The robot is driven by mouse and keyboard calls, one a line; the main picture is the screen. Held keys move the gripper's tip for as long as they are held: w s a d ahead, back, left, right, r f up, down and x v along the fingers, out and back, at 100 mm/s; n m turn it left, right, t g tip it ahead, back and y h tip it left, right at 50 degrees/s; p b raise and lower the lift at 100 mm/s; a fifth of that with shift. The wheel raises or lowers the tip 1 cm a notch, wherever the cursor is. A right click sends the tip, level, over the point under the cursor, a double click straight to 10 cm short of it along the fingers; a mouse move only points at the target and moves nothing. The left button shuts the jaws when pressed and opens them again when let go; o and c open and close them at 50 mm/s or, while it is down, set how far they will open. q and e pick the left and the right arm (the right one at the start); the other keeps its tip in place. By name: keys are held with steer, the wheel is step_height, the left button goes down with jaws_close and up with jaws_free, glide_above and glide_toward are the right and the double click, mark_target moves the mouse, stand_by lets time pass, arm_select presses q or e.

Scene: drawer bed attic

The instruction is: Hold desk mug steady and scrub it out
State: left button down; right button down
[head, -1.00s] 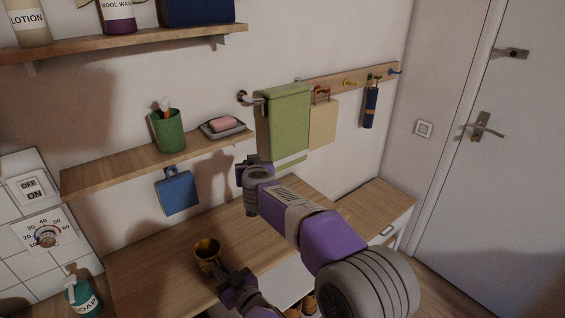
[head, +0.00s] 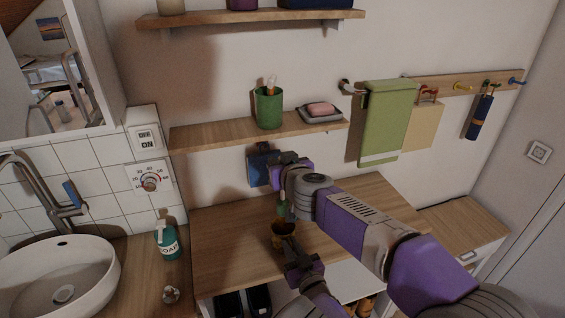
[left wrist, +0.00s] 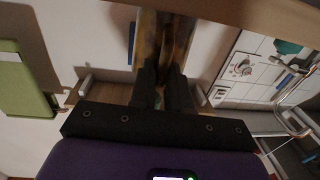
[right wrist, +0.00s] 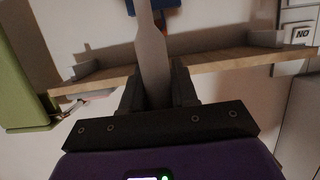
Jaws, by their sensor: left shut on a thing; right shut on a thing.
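The mug (head: 280,229), dark with brown and yellow tones, is near the front of the wooden desk top (head: 225,250). My left gripper (head: 288,246) is shut on it; the mug fills the left wrist view's upper middle (left wrist: 165,42). My right gripper (head: 280,178) is above the mug, shut on a brush-like tool with a pale handle (right wrist: 151,55). A green part of this tool (head: 281,210) shows between the right gripper and the mug. I cannot tell whether its tip is inside the mug.
A wall shelf (head: 215,133) with a green cup (head: 268,108) and a soap dish (head: 320,113) is behind my right gripper. A blue hanging board (head: 258,168) is close behind it. A soap bottle (head: 167,241) and a white basin (head: 60,280) are left. The desk's left part is clear.

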mark_target(283, 195)
steer(key=shift+d+f, duration=0.15)
steer(key=shift+f, duration=4.6)
